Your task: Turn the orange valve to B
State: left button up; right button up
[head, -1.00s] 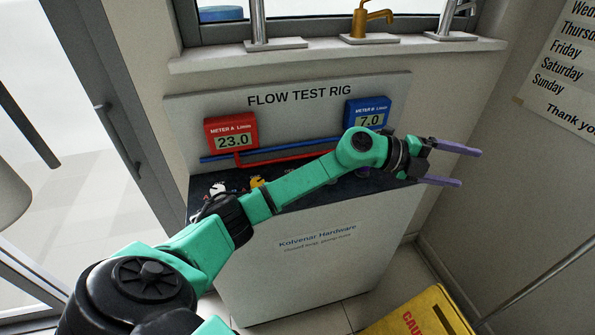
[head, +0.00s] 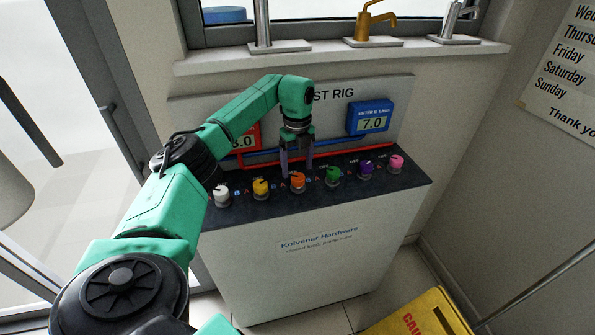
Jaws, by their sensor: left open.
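The orange valve (head: 298,181) is a round knob on the dark top of the flow test rig, between the yellow valve (head: 261,187) and the green valve (head: 333,175). Small A and B letters show between the knobs; the orange knob's exact setting is too small to read. My left gripper (head: 297,173) points down with its purple fingers apart, just above or around the back of the orange valve. I cannot tell whether it touches. My right gripper is not in view.
A white valve (head: 222,196) stands at the left, a purple valve (head: 366,168) and a pink valve (head: 396,163) at the right. Blue meter B (head: 370,117) reads 7.0. Red meter A (head: 249,138) is partly hidden by my arm. A yellow caution sign (head: 415,315) is on the floor.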

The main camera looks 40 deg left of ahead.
aim_at(298, 176)
pick_arm(q)
notch_tip(298, 176, down, 3)
jog(key=shift+w+d+f, duration=0.1)
grip_shut()
